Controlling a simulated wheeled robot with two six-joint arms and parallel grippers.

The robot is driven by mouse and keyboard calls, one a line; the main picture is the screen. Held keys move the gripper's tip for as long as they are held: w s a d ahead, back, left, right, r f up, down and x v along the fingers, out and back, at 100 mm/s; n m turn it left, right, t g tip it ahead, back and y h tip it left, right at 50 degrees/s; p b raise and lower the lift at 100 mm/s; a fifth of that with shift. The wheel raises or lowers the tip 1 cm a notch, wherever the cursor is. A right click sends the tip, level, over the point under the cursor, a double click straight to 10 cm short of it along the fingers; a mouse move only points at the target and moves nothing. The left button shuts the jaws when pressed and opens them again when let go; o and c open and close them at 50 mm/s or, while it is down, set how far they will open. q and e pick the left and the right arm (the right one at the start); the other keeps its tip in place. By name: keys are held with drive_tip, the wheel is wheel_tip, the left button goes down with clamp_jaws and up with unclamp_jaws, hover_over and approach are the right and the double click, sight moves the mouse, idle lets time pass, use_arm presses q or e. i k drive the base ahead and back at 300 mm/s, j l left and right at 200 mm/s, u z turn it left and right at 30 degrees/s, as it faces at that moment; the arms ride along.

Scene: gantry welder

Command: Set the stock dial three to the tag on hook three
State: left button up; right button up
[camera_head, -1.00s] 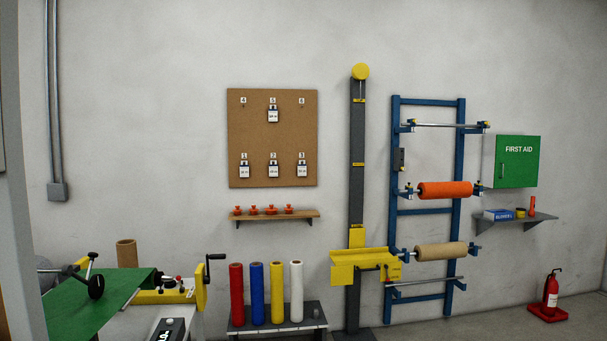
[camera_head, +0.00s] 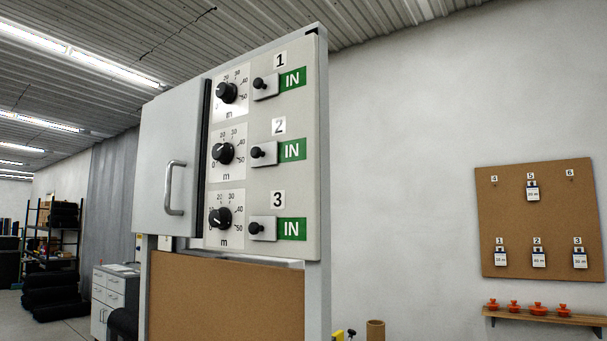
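Stock dial three (camera_head: 220,217) is a black knob on a white scale marked from 0 to 50 m, lowest of the three dials on the grey panel. Its pointer seems to face the low, left side of the scale, but the exact mark is too small to tell. The tag on hook three (camera_head: 579,258) hangs at the lower right of the cork board on the wall; its small number cannot be read surely. Neither of my grippers shows in the head view.
Dial one (camera_head: 227,93) and dial two (camera_head: 222,153) sit above dial three. Black-knobbed slides beside green IN labels (camera_head: 292,229) stand right of the dials. A grey door with a handle (camera_head: 174,188) is on the left. A shelf (camera_head: 545,317) with orange parts lies below the cork board.

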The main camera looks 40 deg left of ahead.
sight(221, 219)
drive_tip(key=u, duration=1.6)
